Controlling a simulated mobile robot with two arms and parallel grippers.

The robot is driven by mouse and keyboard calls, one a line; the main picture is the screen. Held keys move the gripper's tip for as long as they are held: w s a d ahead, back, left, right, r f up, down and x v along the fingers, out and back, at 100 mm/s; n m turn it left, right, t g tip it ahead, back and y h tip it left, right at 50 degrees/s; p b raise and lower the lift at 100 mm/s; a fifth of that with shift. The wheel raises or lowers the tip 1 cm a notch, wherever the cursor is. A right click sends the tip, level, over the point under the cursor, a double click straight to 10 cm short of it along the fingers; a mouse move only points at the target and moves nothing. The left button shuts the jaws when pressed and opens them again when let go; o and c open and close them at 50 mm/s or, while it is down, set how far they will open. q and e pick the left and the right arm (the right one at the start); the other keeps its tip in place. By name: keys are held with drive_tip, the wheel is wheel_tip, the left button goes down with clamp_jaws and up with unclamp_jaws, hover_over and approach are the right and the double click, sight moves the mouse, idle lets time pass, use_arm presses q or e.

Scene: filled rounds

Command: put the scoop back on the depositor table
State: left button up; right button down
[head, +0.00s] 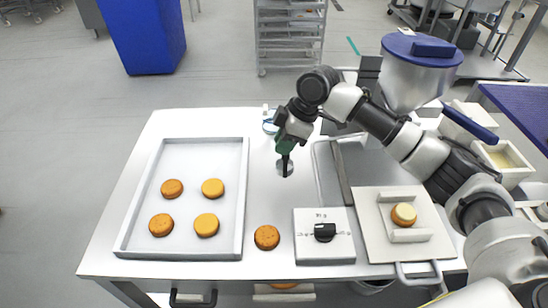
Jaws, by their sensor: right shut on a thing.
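My right gripper (287,141) is over the back middle of the white depositor table (195,123). It is shut on the scoop (285,168), whose dark stem points down to a small grey metal end. The scoop's end is at or just above the table top; I cannot tell if it touches. The gripper hides the scoop's upper part. My left gripper is out of view.
A tray (240,210) with several orange rounds is on the left. A loose round (267,237), a dial box (325,236) and a plate (405,225) holding a filled round are at the front. A hopper (415,80) stands at the back right. A blue-rimmed item (269,127) is beside the gripper.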

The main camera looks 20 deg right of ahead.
drive_tip(key=shift+p+x, duration=0.3)
drive_tip(key=shift+x, duration=2.7)
drive_tip(key=shift+w+f, duration=0.1)
drive_tip(key=c, duration=1)
unclamp_jaws()
drive_tip(key=b+v, duration=0.1)
drive_tip(key=v, duration=1.1)
drive_tip(key=shift+d, duration=0.1)
